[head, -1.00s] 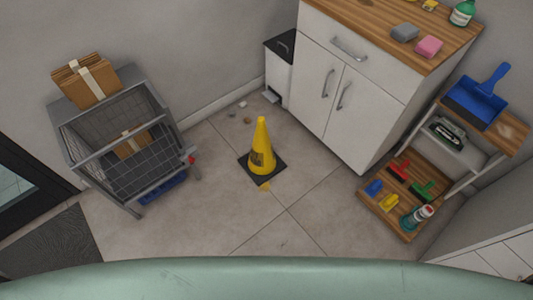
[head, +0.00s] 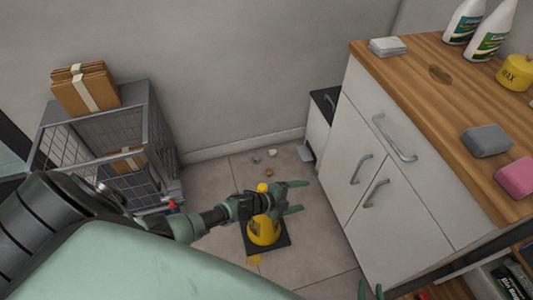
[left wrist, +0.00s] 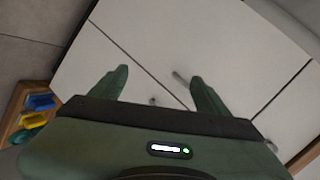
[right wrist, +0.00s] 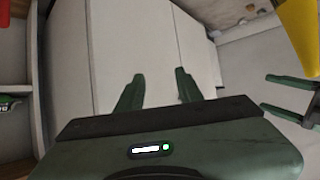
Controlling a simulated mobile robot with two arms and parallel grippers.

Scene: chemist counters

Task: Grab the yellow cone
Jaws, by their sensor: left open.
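The yellow cone (head: 263,232) stands upright on its black square base on the tiled floor. In the head view my left gripper (head: 297,197) crosses in front of the cone's upper part, with the yellow tip showing above it. The left gripper is open and empty, its fingers pointing right, past the cone. Part of the cone (right wrist: 302,32) also shows at the top right of the right wrist view, near the left gripper's fingers (right wrist: 292,96). My right gripper (right wrist: 158,88) is open and empty, facing the white cabinet; its fingertips (head: 371,290) show at the head view's bottom edge.
A white cabinet (head: 375,175) with a wooden top (head: 425,85) stands to the right of the cone. A grey wire cart (head: 105,140) stands to the left. Small debris (head: 270,163) lies on the floor behind the cone. A white bin (head: 318,125) stands by the cabinet.

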